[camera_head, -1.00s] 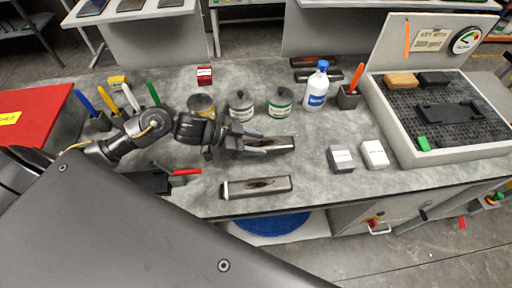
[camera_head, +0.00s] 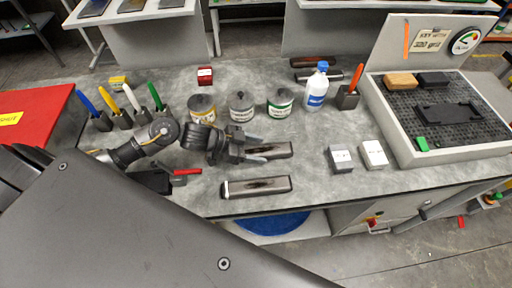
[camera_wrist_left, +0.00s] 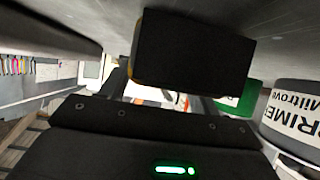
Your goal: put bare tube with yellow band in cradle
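My left gripper (camera_head: 250,148) is at the left end of the far grey block (camera_head: 275,150), a long piece with a dark hollow along its top. Its fingers look spread, one on each long side of that end, and I cannot tell whether they touch it. A similar near grey block (camera_head: 258,187) has a pale left end and lies towards the front edge, apart from the gripper. I cannot tell which is the tube or cradle; no yellow band shows clearly. In the left wrist view a black block (camera_wrist_left: 195,48) is close ahead. My right gripper is not in view.
Yellow-, grey- and green-labelled cans (camera_head: 280,102) stand behind the gripper, with a white bottle (camera_head: 317,88) beside them. Two small boxes (camera_head: 374,154) and a grey tray (camera_head: 405,155) are at the right. A red-handled tool (camera_head: 186,172) lies left of the blocks.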

